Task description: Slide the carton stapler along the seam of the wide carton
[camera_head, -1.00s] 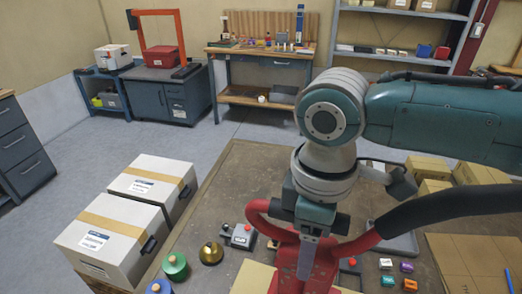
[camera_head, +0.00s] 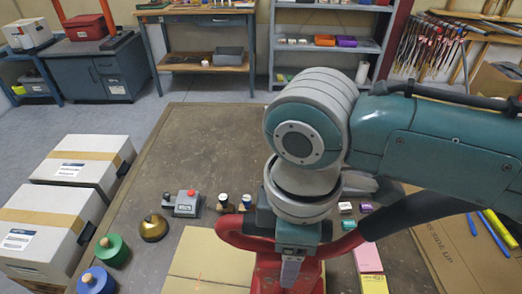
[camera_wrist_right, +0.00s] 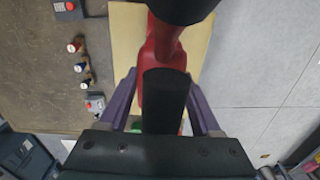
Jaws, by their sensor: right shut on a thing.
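The red carton stapler (camera_head: 262,266) stands at the bottom centre of the head view, over the wide carton. My right gripper (camera_head: 291,272) is shut on it. In the right wrist view, my right gripper's fingers (camera_wrist_right: 164,80) lie either side of the stapler's black grip, and its red body (camera_wrist_right: 164,46) extends ahead. The wide carton (camera_head: 205,262) is tan cardboard, low in the head view; it also shows in the wrist view (camera_wrist_right: 126,40). A line runs across its top. The stapler's contact with the seam is hidden by the arm. My left gripper is out of view.
Two white taped boxes (camera_head: 93,160) stand at the left. A larger flat carton (camera_head: 440,255) lies right.

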